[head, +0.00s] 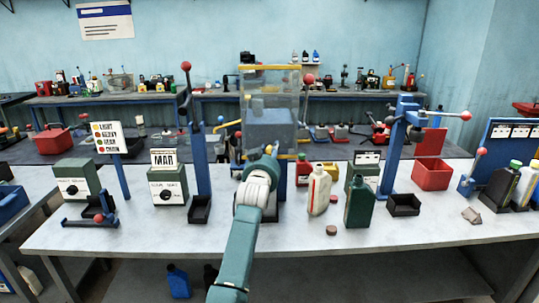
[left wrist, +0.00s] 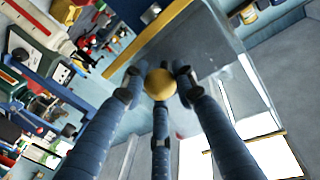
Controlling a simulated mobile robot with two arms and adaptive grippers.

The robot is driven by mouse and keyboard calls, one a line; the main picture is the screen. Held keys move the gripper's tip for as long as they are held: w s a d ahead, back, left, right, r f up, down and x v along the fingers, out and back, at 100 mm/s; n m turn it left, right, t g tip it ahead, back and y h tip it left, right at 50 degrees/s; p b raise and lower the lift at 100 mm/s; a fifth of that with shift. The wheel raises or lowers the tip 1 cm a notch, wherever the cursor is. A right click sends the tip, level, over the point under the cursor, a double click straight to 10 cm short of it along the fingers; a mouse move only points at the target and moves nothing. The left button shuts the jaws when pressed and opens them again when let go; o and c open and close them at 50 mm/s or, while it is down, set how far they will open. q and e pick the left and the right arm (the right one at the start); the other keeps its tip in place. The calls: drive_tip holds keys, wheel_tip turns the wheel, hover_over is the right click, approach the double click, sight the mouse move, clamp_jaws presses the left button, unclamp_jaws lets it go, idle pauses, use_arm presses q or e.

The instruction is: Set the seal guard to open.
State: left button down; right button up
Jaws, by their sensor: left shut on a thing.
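The clear guard box (head: 284,88) with a yellow top edge stands at the middle back of the near bench. I take it to be the seal guard; a blue-grey block shows through its panels. My left gripper (left wrist: 160,82) is shut on a yellow ball knob (left wrist: 160,86), with its blue fingers around it. In the head view my left arm reaches up the middle to the front of the guard, and its wrist hides the fingertips and part of the guard's lower front. How far the guard is raised I cannot tell. My right gripper is not in view.
A cream jug (head: 318,190) and a dark green jug (head: 359,203) stand close right of my left arm. A blue post with a red-knobbed lever (head: 197,150) stands to the left. A red bin (head: 432,175) is further right. The bench front is mostly clear.

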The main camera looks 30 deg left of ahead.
use_arm(q)
drive_tip(key=shift+a+r, duration=0.1)
drive_tip(key=shift+r, duration=0.3)
drive_tip(key=c, duration=1.4)
unclamp_jaws()
drive_tip(key=shift+f, duration=0.1)
drive_tip(key=shift+w+f, duration=0.1)
drive_tip(key=shift+f, duration=0.05)
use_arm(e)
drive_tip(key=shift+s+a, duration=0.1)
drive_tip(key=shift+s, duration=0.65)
use_arm(q)
drive_tip(key=v, duration=1.2)
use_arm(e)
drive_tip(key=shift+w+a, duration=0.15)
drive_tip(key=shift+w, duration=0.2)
